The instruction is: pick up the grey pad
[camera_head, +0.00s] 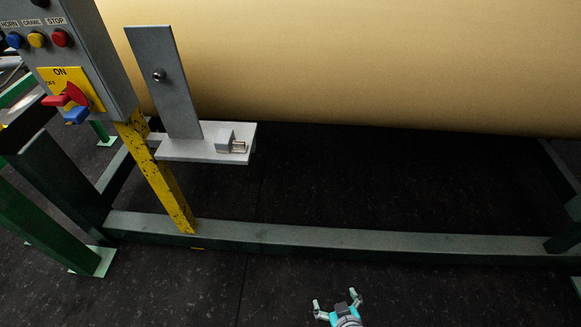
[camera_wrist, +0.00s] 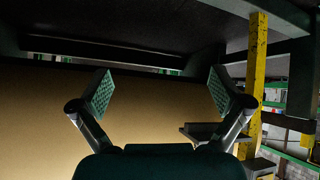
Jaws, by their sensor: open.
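A small light-grey block with a metal end, which looks like the grey pad (camera_head: 225,140), lies on a pale grey shelf (camera_head: 185,152) in the head view. The shelf juts out beside a yellow post, below a big tan roll. My gripper (camera_head: 336,298) is at the bottom of the head view, in front of and to the right of the shelf, well apart from the pad. In the wrist view my gripper (camera_wrist: 160,92) is open, with nothing between its green-faced fingers. The shelf's edge shows at lower right there; I cannot make out the pad.
An upright grey plate (camera_head: 165,85) with a bolt stands at the back of the shelf. Left of it is a grey control box (camera_head: 85,55) with coloured buttons and a switch. A green floor beam (camera_head: 340,241) crosses in front; dark floor is clear around my gripper.

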